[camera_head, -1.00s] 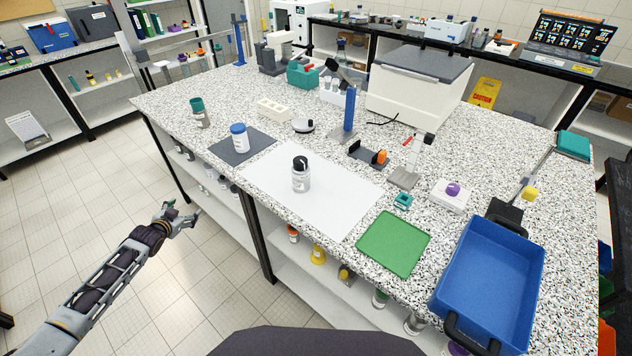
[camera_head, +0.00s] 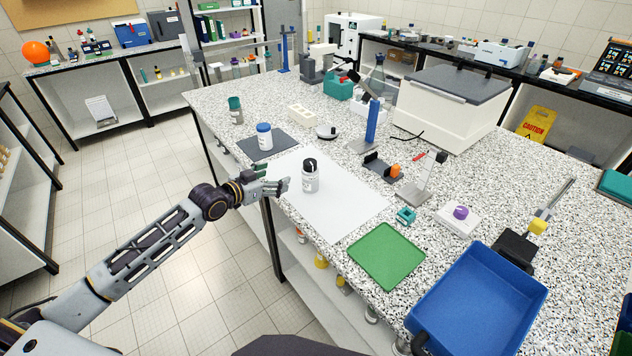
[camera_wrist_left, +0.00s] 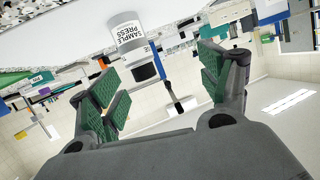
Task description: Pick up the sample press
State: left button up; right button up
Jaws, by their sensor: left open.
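The sample press (camera_head: 310,180) is a white, labelled jar with a black lid, upright on the white sheet (camera_head: 335,215). In the left wrist view the sample press (camera_wrist_left: 128,38) hangs upside down near the top centre, its label readable, beyond and between the green-padded fingers. My left gripper (camera_head: 270,182) is open and empty, at the sheet's left edge, just left of the jar and apart from it. It also shows in the left wrist view (camera_wrist_left: 160,85) with its fingers spread. My right gripper is not in view.
A blue-lidded jar (camera_head: 264,136) stands on a dark mat (camera_head: 247,150) behind the gripper. A green mat (camera_head: 386,255) and a blue tray (camera_head: 480,300) lie to the right. A blue-post stand (camera_head: 371,125) rises behind. The sheet around the jar is clear.

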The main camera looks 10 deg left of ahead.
aim_at(304, 175)
pick_arm(q)
jog(key=d, duration=0.1)
jog(key=s+d, duration=0.1)
jog(key=d+g+h, duration=0.1)
jog(key=shift+s+d+r, duration=0.1)
jog(key=shift+s+d, duration=0.15)
jog(key=shift+s, duration=0.1)
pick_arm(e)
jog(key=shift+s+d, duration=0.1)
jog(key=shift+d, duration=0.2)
pick_arm(q)
jog(key=shift+x, duration=4.2)
jog(key=shift+w, duration=0.1)
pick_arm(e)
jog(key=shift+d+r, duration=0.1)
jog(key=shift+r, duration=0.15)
